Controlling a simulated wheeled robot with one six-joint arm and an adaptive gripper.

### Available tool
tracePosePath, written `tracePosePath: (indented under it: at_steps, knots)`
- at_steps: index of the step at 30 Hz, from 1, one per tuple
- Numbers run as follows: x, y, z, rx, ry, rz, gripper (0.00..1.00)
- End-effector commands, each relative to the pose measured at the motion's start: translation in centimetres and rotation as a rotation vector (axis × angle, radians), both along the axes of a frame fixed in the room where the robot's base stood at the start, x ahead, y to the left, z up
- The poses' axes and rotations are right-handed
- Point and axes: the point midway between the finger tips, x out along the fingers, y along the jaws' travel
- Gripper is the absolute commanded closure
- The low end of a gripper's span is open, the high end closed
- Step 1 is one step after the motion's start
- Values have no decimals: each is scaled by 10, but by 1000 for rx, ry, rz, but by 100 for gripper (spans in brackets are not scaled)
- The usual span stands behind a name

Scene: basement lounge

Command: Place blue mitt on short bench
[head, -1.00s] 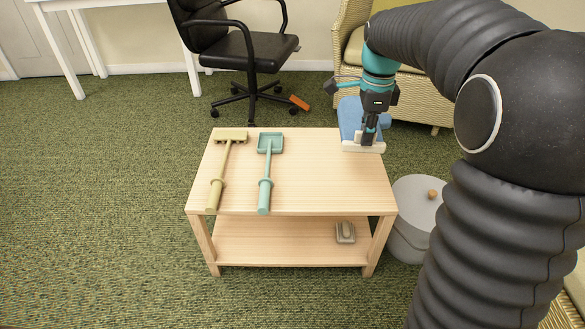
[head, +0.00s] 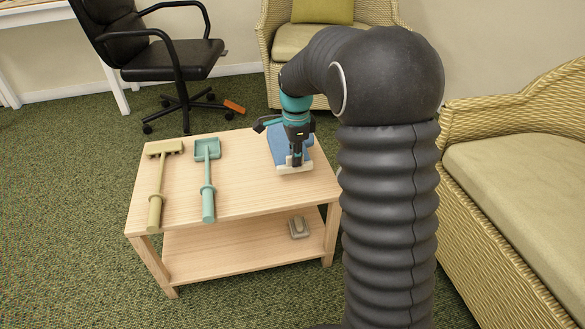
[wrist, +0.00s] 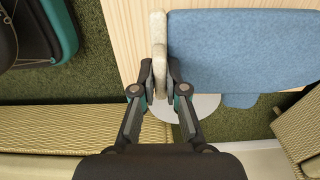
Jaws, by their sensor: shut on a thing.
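The blue mitt (head: 277,146), with a pale cuff (head: 294,169), is at the far right corner of the light wooden short bench (head: 245,190). My gripper (head: 297,161) is shut on the cuff from above. In the wrist view my gripper (wrist: 160,88) pinches the pale cuff, and the blue mitt (wrist: 240,50) extends right. Part of the mitt shows over the wooden top, and its thumb juts past the edge. I cannot tell whether the mitt touches the top.
An olive rake-like tool (head: 158,185) and a teal shovel (head: 207,175) lie on the bench's left side. A small grey-beige object (head: 298,228) sits on the lower shelf. A wicker sofa (head: 520,180) is at right, a wicker armchair (head: 300,40) and black office chair (head: 170,62) behind.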

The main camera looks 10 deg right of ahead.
Motion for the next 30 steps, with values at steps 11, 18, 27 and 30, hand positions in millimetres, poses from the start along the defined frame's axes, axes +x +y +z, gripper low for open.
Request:
tracePosePath:
  at_steps: [11, 18, 27, 30]
  knots:
    - [9, 5, -27, 0, 2, -1, 100]
    - [10, 5, -47, 0, -1, -1, 100]
    - [10, 5, -49, 0, -1, -1, 83]
    - [10, 5, -48, 0, -1, -1, 63]
